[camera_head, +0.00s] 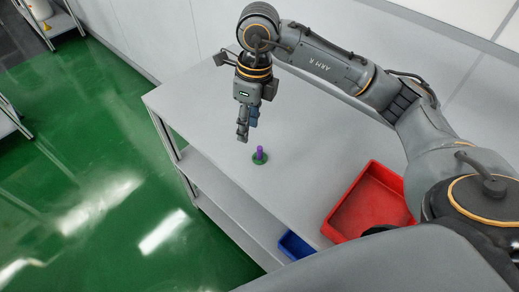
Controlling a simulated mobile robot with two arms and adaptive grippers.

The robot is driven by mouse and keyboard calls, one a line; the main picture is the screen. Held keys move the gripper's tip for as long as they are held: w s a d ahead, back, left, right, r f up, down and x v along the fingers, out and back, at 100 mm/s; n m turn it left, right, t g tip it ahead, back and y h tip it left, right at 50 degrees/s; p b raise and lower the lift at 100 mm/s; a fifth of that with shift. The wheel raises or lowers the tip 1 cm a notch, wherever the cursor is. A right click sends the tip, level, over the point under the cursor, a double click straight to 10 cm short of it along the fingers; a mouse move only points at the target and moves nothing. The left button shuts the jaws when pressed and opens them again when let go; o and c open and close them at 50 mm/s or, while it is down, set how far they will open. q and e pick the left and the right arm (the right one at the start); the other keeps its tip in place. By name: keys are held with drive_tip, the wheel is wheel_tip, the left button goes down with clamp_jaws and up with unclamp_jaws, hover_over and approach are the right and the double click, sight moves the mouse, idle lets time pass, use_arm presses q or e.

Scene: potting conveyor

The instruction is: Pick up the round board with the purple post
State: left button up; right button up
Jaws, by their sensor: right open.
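The round board (260,159) is a small green disc lying on the grey table. Its purple post (260,152) stands upright at its middle. My right gripper (247,136) points down above the table, up and slightly left of the post in the picture. It is open with nothing between its fingers, and it appears apart from the board. My left gripper does not show in this view.
A red tray (343,238) stands on the table to the right, near me. A wall runs behind the table, and the table's left edge drops to a lower shelf (215,190) and green floor.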

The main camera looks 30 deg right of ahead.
sight(260, 148)
drive_tip(key=shift+m+h, duration=0.3)
drive_tip(key=shift+h, duration=0.4)
drive_tip(key=d+f, duration=0.1)
drive_tip(key=f, duration=0.1)
drive_tip(key=d+f+p, duration=0.1)
drive_tip(key=f, duration=0.1)
drive_tip(key=d+f, duration=0.1)
drive_tip(key=f, duration=0.1)
drive_tip(key=shift+w+d+f+p, duration=0.1)
drive_tip(key=shift+w+f+p, duration=0.15)
drive_tip(key=shift+f+p, duration=0.15)
drive_tip(key=shift+f, duration=0.6)
drive_tip(key=shift+f+p, duration=0.3)
drive_tip(key=shift+p, duration=0.1)
wheel_tip(260, 148, down, 4)
drive_tip(key=shift+r+p, duration=0.15)
drive_tip(key=shift+p, duration=0.65)
drive_tip(key=shift+f, duration=0.35)
drive_tip(key=shift+c, duration=0.4)
clamp_jaws()
